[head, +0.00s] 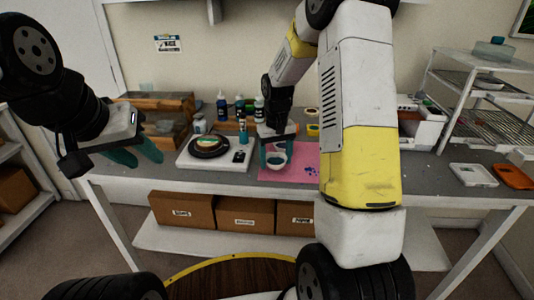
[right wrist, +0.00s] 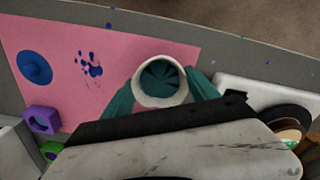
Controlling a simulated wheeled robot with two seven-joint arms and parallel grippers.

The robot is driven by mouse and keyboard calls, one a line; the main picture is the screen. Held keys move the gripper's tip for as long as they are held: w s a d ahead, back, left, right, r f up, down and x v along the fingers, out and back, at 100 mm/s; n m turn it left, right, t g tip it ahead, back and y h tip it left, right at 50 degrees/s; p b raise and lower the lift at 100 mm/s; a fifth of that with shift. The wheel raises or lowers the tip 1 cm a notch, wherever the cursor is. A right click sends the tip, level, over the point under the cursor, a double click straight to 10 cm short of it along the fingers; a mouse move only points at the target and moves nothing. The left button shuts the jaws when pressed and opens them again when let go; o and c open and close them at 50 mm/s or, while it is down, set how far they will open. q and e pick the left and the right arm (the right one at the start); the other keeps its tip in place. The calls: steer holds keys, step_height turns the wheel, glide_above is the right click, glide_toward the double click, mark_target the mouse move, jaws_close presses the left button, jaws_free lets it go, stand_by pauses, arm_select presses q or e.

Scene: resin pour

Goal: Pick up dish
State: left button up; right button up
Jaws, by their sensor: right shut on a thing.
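A small white round dish (head: 276,159) is at the pink mat in the middle of the table. My right gripper (head: 276,150) has its teal fingers shut on it. In the right wrist view the dish's pale rim (right wrist: 160,98) shows between the fingers, with a dark teal inside. I cannot tell whether the dish touches the mat or is just above it. My left gripper (head: 137,155) is open and empty, in front of the table's left end.
The pink mat (head: 300,172) has blue spots. Left of it is a white board (head: 190,164) with a black round plate (head: 208,146). Several bottles (head: 240,107) stand behind. White and orange trays (head: 515,176) lie at the right near a wire rack (head: 490,90).

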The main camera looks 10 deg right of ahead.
steer(key=shift+s+r, duration=0.25)
steer(key=shift+r, duration=0.25)
steer(key=shift+s+r, duration=0.25)
steer(key=shift+r, duration=0.2)
steer(key=s+d+r, duration=0.1)
steer(key=s, duration=1.4)
steer(key=shift+d+r, duration=0.15)
steer(key=shift+d, duration=0.25)
